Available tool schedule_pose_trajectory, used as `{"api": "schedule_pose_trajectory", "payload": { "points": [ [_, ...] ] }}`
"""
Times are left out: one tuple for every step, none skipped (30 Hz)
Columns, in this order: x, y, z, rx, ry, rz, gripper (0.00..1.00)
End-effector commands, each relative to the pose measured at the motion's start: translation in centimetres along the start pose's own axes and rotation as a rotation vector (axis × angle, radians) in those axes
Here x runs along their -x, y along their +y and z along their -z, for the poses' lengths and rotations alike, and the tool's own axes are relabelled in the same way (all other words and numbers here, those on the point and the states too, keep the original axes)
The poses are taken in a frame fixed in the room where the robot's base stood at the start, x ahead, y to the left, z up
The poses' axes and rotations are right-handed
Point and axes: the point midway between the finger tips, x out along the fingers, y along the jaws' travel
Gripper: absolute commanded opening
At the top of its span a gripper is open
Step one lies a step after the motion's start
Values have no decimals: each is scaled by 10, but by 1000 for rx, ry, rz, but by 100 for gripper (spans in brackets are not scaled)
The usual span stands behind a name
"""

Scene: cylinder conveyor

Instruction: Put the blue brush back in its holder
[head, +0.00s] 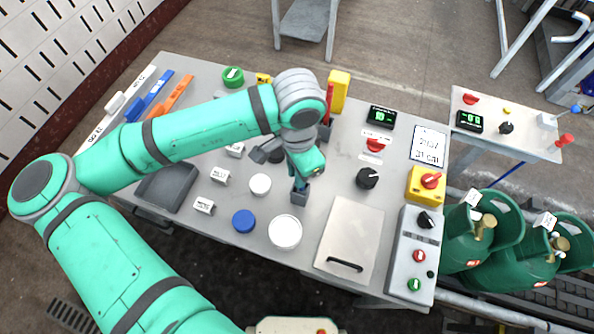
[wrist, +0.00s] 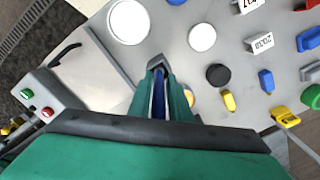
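My gripper (head: 301,180) points down over the table at a small grey holder (head: 299,198). In the wrist view, my gripper (wrist: 158,82) is shut on the blue brush (wrist: 157,88), which shows as a narrow blue strip between the two green fingers. The grey holder (wrist: 154,62) shows at the fingertips. In the head view only a little blue of the brush shows between my gripper and the holder. The brush's lower end looks to be at or inside the holder; its depth is hidden.
White discs (head: 285,232) and a blue disc (head: 244,221) lie left of and in front of the holder. A black knob (head: 367,178) and a panel with a handle (head: 349,239) are on the right. A red brush (head: 329,98) stands behind my gripper.

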Motion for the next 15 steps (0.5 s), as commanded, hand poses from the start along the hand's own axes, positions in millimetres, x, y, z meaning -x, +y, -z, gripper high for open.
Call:
{"api": "schedule_pose_trajectory", "payload": {
  "points": [
    [0,0,0,1,0,0,30],
    [0,0,0,1,0,0,36],
    [0,0,-1,2,0,0,36],
    [0,0,-1,2,0,0,36],
    [0,0,-1,2,0,0,36],
    [0,-1,-1,3,0,0,36],
    [0,-1,-1,3,0,0,36],
    [0,-1,-1,3,0,0,36],
    [0,-1,-2,4,0,0,36],
    [0,-1,-2,4,0,0,36],
    [1,-1,-2,4,0,0,36],
    [2,-1,-2,4,0,0,36],
    [4,-1,-2,4,-1,0,36],
    [7,-1,-1,3,-1,0,36],
    [11,-1,-1,3,0,1,36]
  ]
}}
